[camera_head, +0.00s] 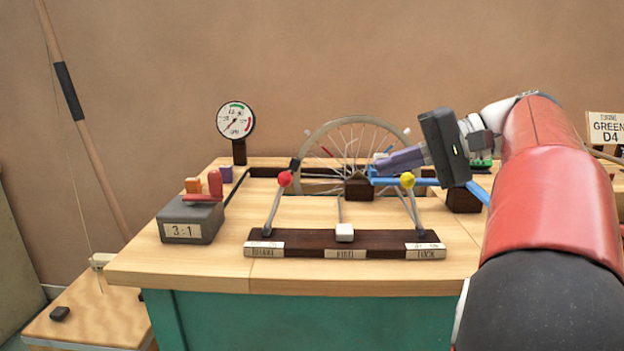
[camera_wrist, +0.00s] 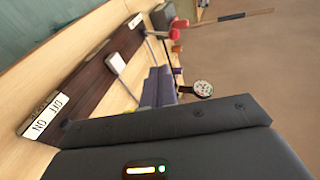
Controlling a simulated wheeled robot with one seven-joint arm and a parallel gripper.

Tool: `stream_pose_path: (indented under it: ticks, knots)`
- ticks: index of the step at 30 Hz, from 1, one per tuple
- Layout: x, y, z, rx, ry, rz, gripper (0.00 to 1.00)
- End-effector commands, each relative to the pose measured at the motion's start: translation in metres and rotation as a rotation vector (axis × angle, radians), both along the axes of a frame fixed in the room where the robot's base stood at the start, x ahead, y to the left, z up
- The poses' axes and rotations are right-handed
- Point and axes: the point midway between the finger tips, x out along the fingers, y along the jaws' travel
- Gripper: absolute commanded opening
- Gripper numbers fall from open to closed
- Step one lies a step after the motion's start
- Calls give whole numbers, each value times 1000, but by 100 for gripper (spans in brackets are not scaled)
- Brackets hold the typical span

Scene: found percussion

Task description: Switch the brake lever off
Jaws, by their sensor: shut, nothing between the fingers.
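The yellow-knobbed lever (camera_head: 407,180) rises from the right end of a dark wooden base (camera_head: 300,240) and leans back towards a spoked wheel (camera_head: 332,127). An ON/OFF plate (camera_wrist: 42,115) lies at that end in the wrist view. A red-knobbed lever (camera_head: 284,178) stands at the left end, leaning back too. I cannot see contact.
A white pedal block (camera_head: 344,232) sits mid-base. A grey box (camera_head: 190,220) with a red handle stands left. A dial gauge (camera_head: 236,121) stands at the back left. A blue bar (camera_head: 410,181) runs behind the yellow knob. Bare tabletop (camera_head: 180,275) lies in front.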

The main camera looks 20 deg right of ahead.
Motion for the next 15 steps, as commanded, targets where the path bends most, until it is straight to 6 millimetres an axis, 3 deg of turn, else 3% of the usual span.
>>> stream_pose_path:
  ticks: [7,15]
  knots:
    - [7,15,-9,1,1,4,0]
    - [32,61,-31,0,2,6,0]
